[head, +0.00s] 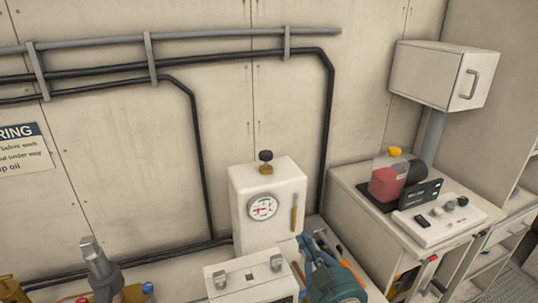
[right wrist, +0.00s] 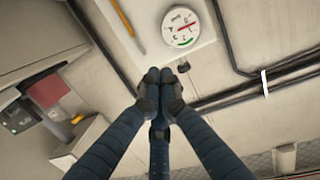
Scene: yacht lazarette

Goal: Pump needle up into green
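A white pump unit (head: 272,196) stands against the wall, with a round gauge (head: 263,207) on its front and a dark knob (head: 265,156) on top. An orange handle (head: 294,214) is upright beside the gauge. In the right wrist view, the gauge (right wrist: 181,27) appears turned over; its reddish needle points to the upper right, apart from the green arc at the bottom. My right gripper (head: 303,243) is at the unit's lower right. Its fingertips (right wrist: 160,80) are together with nothing visible between them, apart from the orange handle (right wrist: 124,18). My left gripper is out of view.
A white box with two latches (head: 250,276) stands in front of the unit. Tools (head: 325,243) lie close to my right gripper. At right, a counter holds a red-filled container (head: 386,182) and a control panel (head: 437,219). Black pipes (head: 328,110) run along the wall.

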